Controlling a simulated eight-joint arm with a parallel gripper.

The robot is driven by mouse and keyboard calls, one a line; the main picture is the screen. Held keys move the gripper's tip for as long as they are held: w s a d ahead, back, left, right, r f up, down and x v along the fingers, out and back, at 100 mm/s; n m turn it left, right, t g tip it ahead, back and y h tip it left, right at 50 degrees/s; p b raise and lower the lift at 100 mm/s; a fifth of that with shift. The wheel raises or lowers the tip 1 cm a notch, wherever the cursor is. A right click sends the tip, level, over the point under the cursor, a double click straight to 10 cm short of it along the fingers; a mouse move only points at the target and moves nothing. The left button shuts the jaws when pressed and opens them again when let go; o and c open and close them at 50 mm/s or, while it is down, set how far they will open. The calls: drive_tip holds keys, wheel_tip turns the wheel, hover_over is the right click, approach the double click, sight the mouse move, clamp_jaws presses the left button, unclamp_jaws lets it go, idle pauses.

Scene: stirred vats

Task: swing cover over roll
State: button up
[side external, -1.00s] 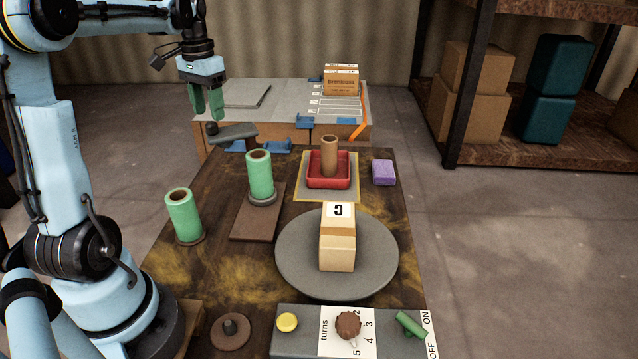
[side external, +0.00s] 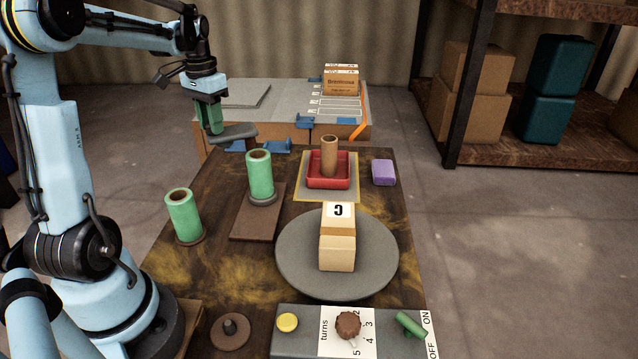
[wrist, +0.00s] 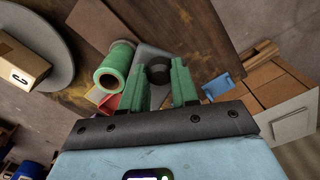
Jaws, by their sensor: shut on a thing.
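The cover (side external: 236,132) is a flat grey arm behind the standing green roll (side external: 260,178). It points left, clear of the roll's top. The roll stands upright on a grey base on a brown board (side external: 257,222). My gripper (side external: 214,127) is down at the cover's left end, its green fingers around the dark knob, which is mostly hidden in the side view. In the wrist view the dark knob (wrist: 158,73) sits between the fingers (wrist: 160,82), and the green roll (wrist: 113,66) is just left of them.
Another green roll (side external: 184,215) stands at the left. A red tray (side external: 313,184) with a brown tube (side external: 329,157) and a purple block (side external: 384,172) are to the right. A carton (side external: 338,245) sits on a grey turntable (side external: 290,262). A control panel (side external: 300,342) lies at the front.

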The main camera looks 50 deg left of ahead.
clamp_jaws()
drive_tip(key=shift+d, duration=0.1)
drive_tip(key=shift+s+d+n, duration=0.15)
drive_tip(key=shift+d+n, duration=0.25)
drive_tip(key=shift+n, duration=0.3)
drive_tip(key=w+d+n, duration=0.1)
drive_tip(key=d+n, duration=0.2)
drive_tip(key=n, duration=0.2)
drive_tip(key=w+d+n, duration=0.2)
drive_tip(key=d+n, duration=0.1)
drive_tip(key=n, duration=0.2)
drive_tip(key=w+d+n, duration=0.1)
drive_tip(key=d+n, duration=0.2)
drive_tip(key=n, duration=0.2)
drive_tip(key=shift+w+d, duration=0.1)
drive_tip(key=shift+w, duration=0.25)
drive_tip(key=shift+w+d+n, duration=0.2)
drive_tip(key=shift+w+n, duration=0.45)
drive_tip(key=shift+n, duration=0.55)
